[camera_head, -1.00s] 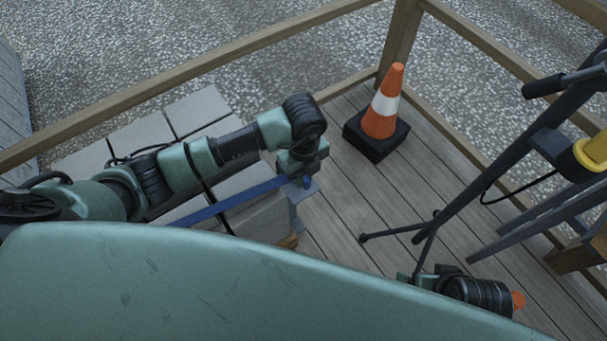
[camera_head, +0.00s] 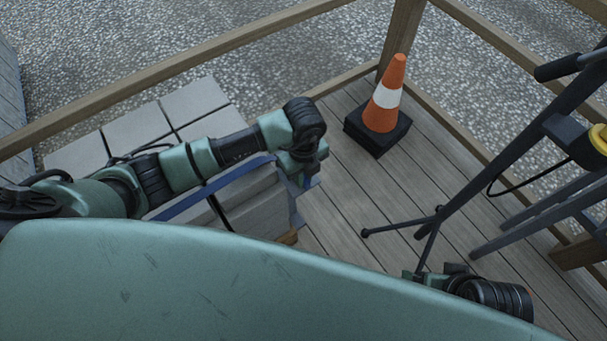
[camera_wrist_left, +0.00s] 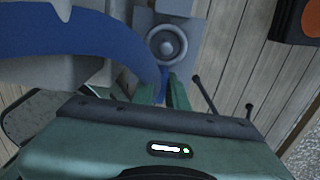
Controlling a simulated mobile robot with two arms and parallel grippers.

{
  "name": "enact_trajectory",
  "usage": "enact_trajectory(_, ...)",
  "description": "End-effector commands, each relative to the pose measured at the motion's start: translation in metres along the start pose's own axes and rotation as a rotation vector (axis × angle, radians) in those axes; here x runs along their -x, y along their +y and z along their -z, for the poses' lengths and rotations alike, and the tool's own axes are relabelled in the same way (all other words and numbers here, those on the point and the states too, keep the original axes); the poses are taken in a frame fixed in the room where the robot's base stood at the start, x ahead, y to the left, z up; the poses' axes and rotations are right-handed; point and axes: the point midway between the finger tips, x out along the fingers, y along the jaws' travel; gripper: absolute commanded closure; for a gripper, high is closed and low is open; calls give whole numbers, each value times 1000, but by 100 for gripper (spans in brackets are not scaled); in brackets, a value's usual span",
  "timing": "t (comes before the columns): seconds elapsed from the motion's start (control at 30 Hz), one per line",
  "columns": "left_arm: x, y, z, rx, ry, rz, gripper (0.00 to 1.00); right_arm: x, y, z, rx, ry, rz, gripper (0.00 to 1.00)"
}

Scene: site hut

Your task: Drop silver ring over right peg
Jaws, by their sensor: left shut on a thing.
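My left gripper (camera_head: 307,181) points down beside the pale stacked blocks. A grey plate (camera_wrist_left: 150,20) lies just beyond the fingertips, with a round grey peg-like piece (camera_wrist_left: 167,44) seen from above.
Pale blocks (camera_head: 205,100) are stacked under my left arm. An orange and white cone (camera_head: 382,110) stands on the plank deck (camera_head: 345,190). A dark tripod-like stand (camera_head: 470,180) is at right. Wooden rails (camera_head: 180,65) border the deck. Planks between blocks and stand are clear.

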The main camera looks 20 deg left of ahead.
Motion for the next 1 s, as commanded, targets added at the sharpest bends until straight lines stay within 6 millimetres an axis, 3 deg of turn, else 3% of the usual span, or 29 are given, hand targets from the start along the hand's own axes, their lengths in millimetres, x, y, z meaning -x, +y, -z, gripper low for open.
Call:
enact_trajectory(0.17,0,0,0,0,0,0,100,0,0,0,0,1,0,11)
enact_trajectory(0.2,0,0,0,0,0,0,83,0,0,0,0,1,0,11)
enact_trajectory(0.3,0,0,0,0,0,0,60,0,0,0,0,1,0,11)
enact_trajectory(0.67,4,0,0,0,-1,1,60,2,0,1,0,2,0,11)
enact_trajectory(1.0,59,-1,-1,0,-2,2,60,18,1,5,0,-3,0,11)
